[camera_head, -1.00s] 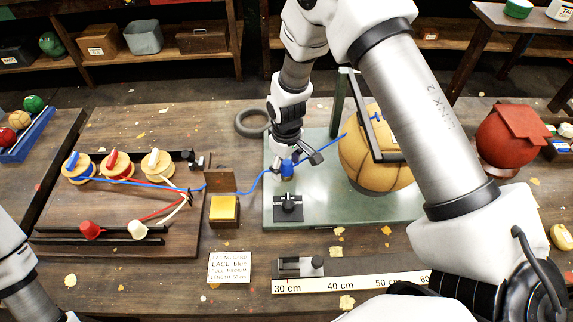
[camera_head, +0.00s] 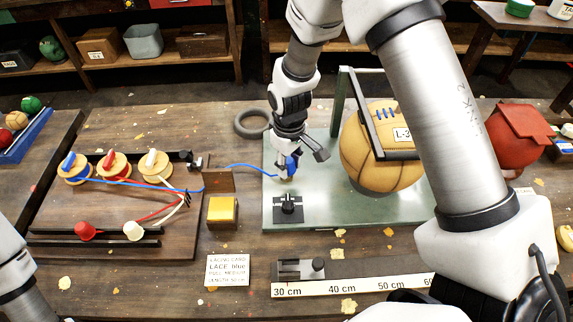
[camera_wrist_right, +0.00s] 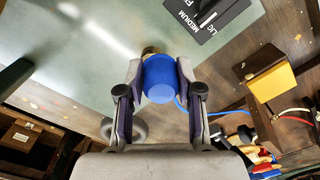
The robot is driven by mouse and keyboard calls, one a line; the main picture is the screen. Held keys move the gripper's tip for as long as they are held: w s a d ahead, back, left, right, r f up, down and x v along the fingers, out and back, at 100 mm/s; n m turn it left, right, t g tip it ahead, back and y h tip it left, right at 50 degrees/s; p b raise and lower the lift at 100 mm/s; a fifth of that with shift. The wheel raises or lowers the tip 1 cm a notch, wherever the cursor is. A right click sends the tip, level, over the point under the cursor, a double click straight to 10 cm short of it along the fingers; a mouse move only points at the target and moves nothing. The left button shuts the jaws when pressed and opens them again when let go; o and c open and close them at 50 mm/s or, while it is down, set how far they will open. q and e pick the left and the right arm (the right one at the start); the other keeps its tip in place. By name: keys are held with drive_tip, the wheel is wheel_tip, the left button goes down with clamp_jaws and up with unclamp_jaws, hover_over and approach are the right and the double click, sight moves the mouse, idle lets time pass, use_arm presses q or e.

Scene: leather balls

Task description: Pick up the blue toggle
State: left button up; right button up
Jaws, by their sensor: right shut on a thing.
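The blue toggle (camera_wrist_right: 165,78) is a rounded blue piece with a brass-coloured end, between the two fingers of my right gripper (camera_wrist_right: 157,72) in the right wrist view. The gripper is shut on it. In the head view the toggle (camera_head: 291,165) shows partly behind the fingers of my right gripper (camera_head: 285,172), over the green plate. A blue lace (camera_head: 235,167) runs left from the toggle, through the brown upright piece, to the blue-topped spool (camera_head: 74,168). My left gripper is out of view; only part of that arm shows at the left edge.
A tan ball (camera_head: 365,165) with a dark frame stands right of my gripper on the green plate (camera_head: 345,215). A yellow block (camera_head: 222,210) sits left, and a ruler (camera_head: 350,285) lies near the front edge.

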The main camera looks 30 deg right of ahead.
drive_tip(key=s+a+b, duration=0.1)
drive_tip(key=s+b, duration=0.1)
drive_tip(key=s, duration=0.2)
drive_tip(key=s+a+b, duration=0.1)
drive_tip(key=s, duration=0.3)
drive_tip(key=s+a+b, duration=0.1)
drive_tip(key=s+b, duration=0.1)
drive_tip(key=s, duration=0.2)
drive_tip(key=shift+s+r+b, duration=0.3)
drive_tip(key=shift+r+b, duration=0.05)
drive_tip(key=shift+r, duration=0.05)
drive_tip(key=shift+s+r, duration=0.4)
